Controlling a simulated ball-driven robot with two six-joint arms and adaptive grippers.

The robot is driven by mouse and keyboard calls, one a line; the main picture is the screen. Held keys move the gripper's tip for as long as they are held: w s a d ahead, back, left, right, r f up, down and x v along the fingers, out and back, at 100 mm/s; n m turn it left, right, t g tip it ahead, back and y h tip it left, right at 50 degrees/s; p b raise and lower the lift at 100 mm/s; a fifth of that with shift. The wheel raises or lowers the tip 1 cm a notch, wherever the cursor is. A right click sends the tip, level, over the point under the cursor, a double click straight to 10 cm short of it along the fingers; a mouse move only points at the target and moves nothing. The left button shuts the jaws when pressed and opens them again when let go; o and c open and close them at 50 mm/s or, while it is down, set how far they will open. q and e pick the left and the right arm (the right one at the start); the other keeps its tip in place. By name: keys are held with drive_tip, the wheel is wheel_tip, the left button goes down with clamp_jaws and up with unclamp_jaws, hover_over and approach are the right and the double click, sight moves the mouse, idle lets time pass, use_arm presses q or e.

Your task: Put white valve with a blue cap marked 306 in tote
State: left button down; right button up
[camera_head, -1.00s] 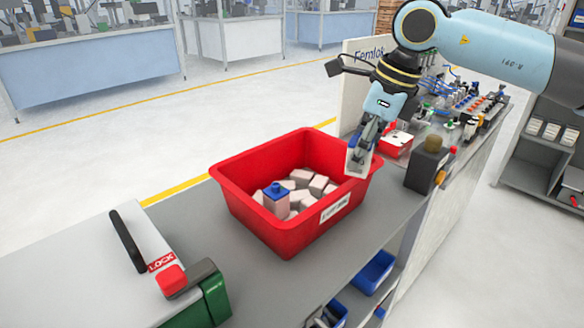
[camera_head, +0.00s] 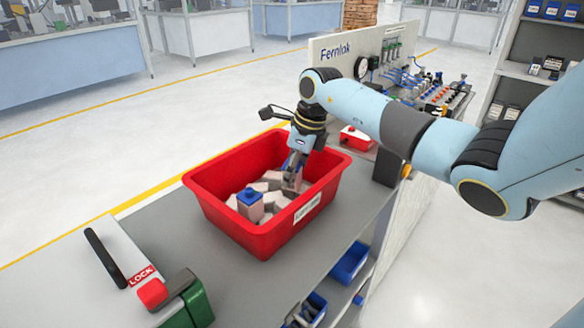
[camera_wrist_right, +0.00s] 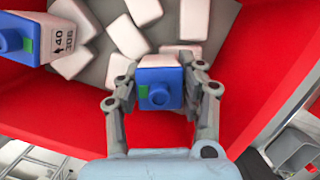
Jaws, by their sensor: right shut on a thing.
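The red tote (camera_head: 228,229) stands on the grey bench in the head view. My right gripper (camera_head: 293,168) reaches down into its right side. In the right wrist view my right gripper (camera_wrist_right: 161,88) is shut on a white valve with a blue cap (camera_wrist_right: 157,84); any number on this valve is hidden. The red walls (camera_wrist_right: 60,122) of the tote surround it. Another white valve with a blue cap (camera_head: 250,205) stands in the tote; it also shows in the right wrist view (camera_wrist_right: 66,27), with 306 readable on its side. My left gripper is not in view.
Several white blocks (camera_wrist_right: 194,18) lie on the tote floor. The Fernlok panel bench (camera_head: 400,90) stands behind on the right. Blue bins (camera_head: 349,263) sit on a lower shelf.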

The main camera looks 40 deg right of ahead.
drive_tip(key=shift+f, duration=0.1)
drive_tip(key=shift+f, duration=0.1)
drive_tip(key=o, duration=1.2)
drive_tip(key=shift+r, duration=0.25)
drive_tip(key=b+v, duration=0.3)
drive_tip(key=v, duration=0.8)
drive_tip(key=shift+s+r, duration=0.2)
drive_tip(key=shift+r, duration=0.2)
